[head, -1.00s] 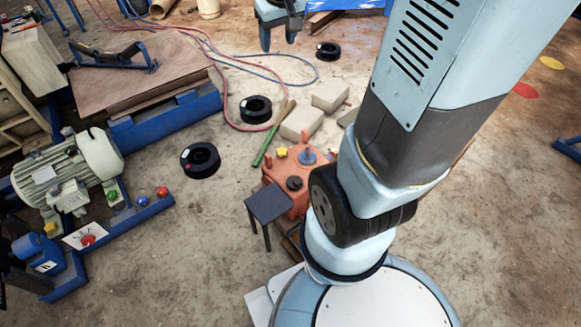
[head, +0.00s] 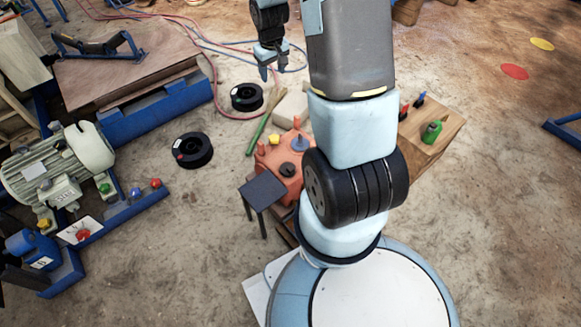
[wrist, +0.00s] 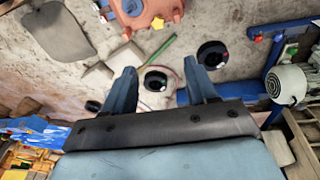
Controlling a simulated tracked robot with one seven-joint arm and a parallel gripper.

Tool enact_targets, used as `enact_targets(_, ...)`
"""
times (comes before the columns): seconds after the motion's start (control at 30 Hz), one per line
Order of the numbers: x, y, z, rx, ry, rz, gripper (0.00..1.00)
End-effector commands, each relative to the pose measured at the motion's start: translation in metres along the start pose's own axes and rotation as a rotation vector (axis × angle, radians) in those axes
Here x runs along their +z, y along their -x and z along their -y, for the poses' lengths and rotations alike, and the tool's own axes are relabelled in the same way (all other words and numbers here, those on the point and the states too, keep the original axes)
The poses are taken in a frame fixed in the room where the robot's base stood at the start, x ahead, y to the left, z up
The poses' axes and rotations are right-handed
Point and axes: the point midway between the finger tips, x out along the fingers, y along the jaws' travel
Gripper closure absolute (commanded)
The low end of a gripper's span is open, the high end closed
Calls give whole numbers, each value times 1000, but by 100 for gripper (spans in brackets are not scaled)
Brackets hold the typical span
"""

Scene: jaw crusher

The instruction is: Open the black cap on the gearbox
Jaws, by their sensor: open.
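The orange gearbox (head: 266,157) stands near the middle of the head view, left of my arm's black joint. A dark round cap (head: 287,170) is on its top face, near the front. A blue round part (head: 299,144) and a yellow knob (head: 274,140) are also on it. My gripper (head: 272,73) is open and empty, well above the floor and beyond the gearbox in the picture. In the wrist view its two fingers (wrist: 163,84) are spread apart, and the gearbox (wrist: 150,10) is cut off at the top edge.
A small dark table (head: 262,191) stands in front of the gearbox. A wooden box (head: 437,150) with a green part is right of my arm. Black rings (head: 192,150) and a green rod (head: 257,135) lie on the floor. A motor (head: 60,165) is at left.

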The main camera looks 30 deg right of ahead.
Motion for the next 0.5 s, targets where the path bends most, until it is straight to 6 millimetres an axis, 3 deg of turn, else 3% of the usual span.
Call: enact_targets(0.5,24,-143,-10,-32,41,83,43)
